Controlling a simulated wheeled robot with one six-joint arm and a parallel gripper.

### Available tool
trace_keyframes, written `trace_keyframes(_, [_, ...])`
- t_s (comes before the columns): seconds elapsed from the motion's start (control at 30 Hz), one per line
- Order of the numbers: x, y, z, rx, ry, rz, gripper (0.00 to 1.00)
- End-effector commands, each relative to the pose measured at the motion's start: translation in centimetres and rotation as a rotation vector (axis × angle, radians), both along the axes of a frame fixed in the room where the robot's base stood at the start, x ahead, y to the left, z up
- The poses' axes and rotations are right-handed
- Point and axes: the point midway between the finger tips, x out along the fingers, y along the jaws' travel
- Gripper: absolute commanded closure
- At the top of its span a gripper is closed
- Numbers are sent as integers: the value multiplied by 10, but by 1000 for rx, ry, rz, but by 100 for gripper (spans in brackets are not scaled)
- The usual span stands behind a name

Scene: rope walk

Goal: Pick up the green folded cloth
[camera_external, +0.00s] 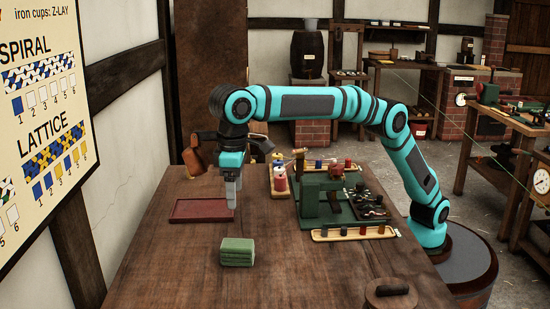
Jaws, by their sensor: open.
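The green folded cloth (237,252) lies as a thick rectangular stack on the wooden table, near the middle of its front half. My gripper (233,205) points down with its fingers above the table, behind the cloth and at the right edge of the red tray. It is apart from the cloth. It is open, though the fingers look close together from this angle, and nothing shows between them.
The shallow red tray (187,210) lies behind and left of the cloth. A green machine (318,196) on a base stands to the right, with a wooden strip of small pegs (353,233) before it. A round wooden lid (393,291) is at front right. The table around the cloth is clear.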

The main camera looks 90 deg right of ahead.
Motion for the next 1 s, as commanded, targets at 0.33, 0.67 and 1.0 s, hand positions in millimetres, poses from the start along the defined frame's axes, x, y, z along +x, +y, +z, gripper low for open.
trace_keyframes(0.33, [-1, 4, -40, -8, 12, -1, 24])
trace_keyframes(0.67, [0, 4, -98, -8, 12, -1, 24])
trace_keyframes(1.0, [0, 5, -127, -6, 10, -1, 24])
